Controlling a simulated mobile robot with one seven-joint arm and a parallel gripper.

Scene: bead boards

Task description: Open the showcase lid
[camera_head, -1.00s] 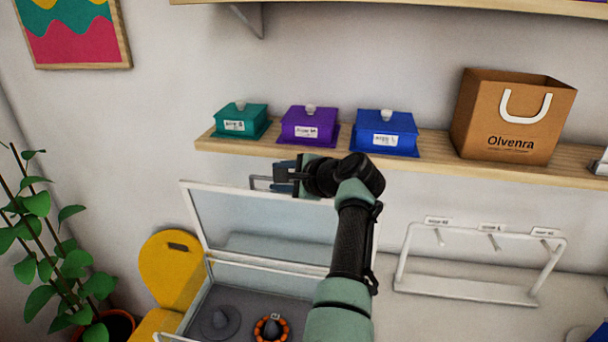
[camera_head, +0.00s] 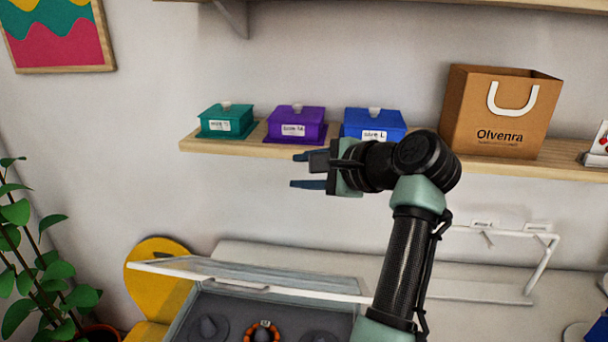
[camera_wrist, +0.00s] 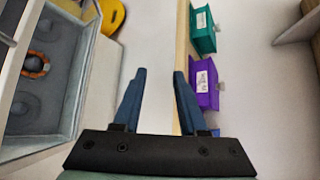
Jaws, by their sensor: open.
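The showcase (camera_head: 215,306) is a pale-framed case with a grey interior at the bottom of the head view. Its framed glass lid (camera_head: 245,275) is partly raised and seen nearly edge-on, with the inside visible below it. An orange bead ring (camera_head: 262,331) sits on a dark stand inside and also shows in the wrist view (camera_wrist: 37,65). My gripper (camera_head: 302,170) is open and empty, above and apart from the lid, in front of the shelf. In the wrist view its two blue fingers (camera_wrist: 160,80) are spread with nothing between them.
A wooden shelf (camera_head: 220,149) behind my gripper carries a teal box (camera_head: 226,120), a purple box (camera_head: 295,122), a blue box (camera_head: 374,124) and a paper bag (camera_head: 497,112). A white rack (camera_head: 480,291) stands right of the showcase, and a yellow chair (camera_head: 150,285) left.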

